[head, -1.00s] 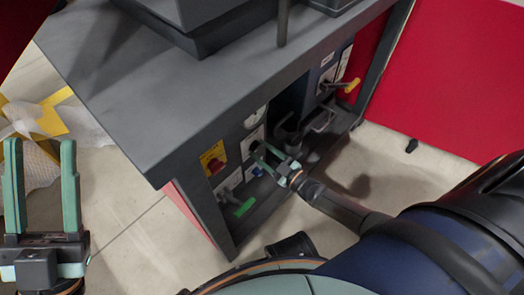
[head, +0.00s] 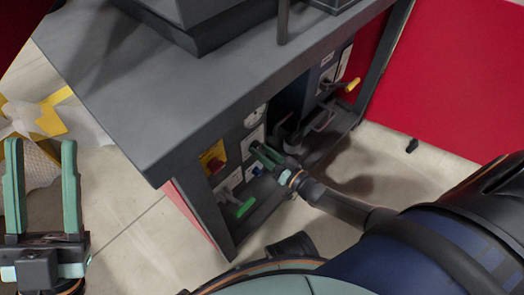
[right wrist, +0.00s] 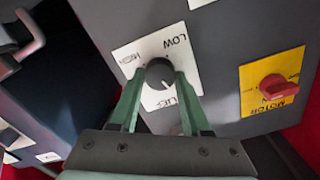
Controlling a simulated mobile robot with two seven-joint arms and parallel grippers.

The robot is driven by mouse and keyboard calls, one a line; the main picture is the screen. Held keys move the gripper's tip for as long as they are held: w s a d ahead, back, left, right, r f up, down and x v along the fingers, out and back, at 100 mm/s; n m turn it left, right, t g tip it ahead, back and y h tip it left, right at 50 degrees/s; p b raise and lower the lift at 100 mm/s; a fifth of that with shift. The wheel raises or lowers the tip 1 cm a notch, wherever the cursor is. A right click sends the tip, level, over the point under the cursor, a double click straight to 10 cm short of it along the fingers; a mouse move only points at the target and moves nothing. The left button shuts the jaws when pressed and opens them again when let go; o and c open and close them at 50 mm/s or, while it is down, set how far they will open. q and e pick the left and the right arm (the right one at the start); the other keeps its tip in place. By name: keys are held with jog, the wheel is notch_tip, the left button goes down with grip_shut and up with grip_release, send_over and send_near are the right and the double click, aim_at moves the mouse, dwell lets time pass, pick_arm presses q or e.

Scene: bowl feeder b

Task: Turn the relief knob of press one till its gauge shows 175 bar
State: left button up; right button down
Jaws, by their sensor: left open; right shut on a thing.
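My right gripper (head: 263,156) is shut on a round black relief knob, its two green fingers on either side of it. In the right wrist view the knob (right wrist: 159,71) sits on a white plate (right wrist: 126,56) lettered LOW, with part of another word under the fingers. A white round gauge (head: 256,115) is on the panel above the knob in the head view; its needle is too small to read. My left gripper (head: 41,190) is open and empty above the floor, at the far left.
A red motor switch on a yellow plate (right wrist: 272,88) is beside the knob. A green handle (head: 245,208) and a yellow-tipped lever (head: 352,85) stick out from the front. The grey bench top (head: 130,90) overhangs the panel. A red panel (head: 450,80) stands at right.

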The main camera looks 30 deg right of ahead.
jog(key=shift+m, duration=1.1)
jog(key=shift+c, duration=1.8)
grip_release()
jog(key=p+v, duration=0.3)
jog(key=v, duration=0.9)
jog(key=shift+s, duration=0.25)
jog(key=shift+d, duration=0.1)
